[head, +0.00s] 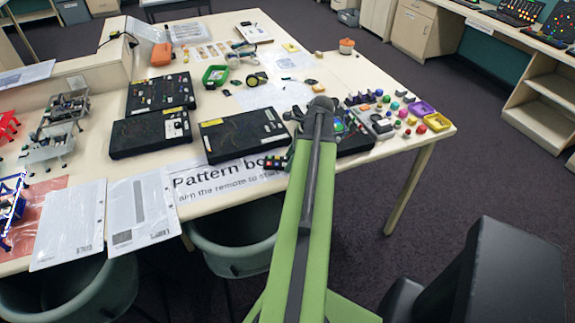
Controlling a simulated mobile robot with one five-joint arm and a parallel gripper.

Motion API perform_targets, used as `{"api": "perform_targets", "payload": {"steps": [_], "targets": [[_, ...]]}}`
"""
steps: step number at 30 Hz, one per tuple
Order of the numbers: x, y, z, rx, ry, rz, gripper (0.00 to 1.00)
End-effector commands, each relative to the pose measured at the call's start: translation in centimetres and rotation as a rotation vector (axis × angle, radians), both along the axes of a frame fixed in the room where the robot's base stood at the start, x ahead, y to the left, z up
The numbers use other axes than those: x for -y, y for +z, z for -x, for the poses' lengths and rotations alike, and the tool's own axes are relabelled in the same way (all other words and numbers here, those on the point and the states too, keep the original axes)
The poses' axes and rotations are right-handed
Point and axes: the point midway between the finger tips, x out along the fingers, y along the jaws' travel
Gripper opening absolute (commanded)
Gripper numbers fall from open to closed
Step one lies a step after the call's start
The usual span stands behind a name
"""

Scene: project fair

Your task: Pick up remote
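No object is clearly identifiable as the remote. A small dark piece with red and green spots (275,162) lies by the sign at the table's front edge, just left of my arm; it could be the remote, but it is too small to tell. A grey device (381,125) lies among small coloured pieces to the right of my arm. My green arm reaches up over the table's front edge. Its dark end, my gripper (318,106), is above the table between the black boards. Its fingers cannot be made out, and my arm hides part of the table.
Black boards (243,135) lie left of my arm; another (353,137) is partly hidden behind it. A printed sign (222,183) and plastic sleeves (141,211) line the front edge. Chairs (232,258) stand below it. Carpet (480,185) is clear at the right.

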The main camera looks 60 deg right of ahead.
Motion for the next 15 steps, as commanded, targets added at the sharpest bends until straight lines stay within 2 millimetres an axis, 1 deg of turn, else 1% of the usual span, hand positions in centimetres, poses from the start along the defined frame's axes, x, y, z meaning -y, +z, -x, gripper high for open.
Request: {"api": "perform_targets", "payload": {"steps": [1, 2, 11, 12, 15], "targets": [[0.0, 0.0, -0.01, 0.0, 0.0, 0.0, 0.45], [0.0, 0.0, -0.01, 0.0, 0.0, 0.0, 0.42], [-0.01, 0.0, -0.03, 0.0, 0.001, 0.0, 0.02], [-0.01, 0.0, -0.03, 0.0, 0.001, 0.0, 0.0], [-0.02, 0.01, -0.04, 0.0, 0.001, 0.0, 0.0]]}}
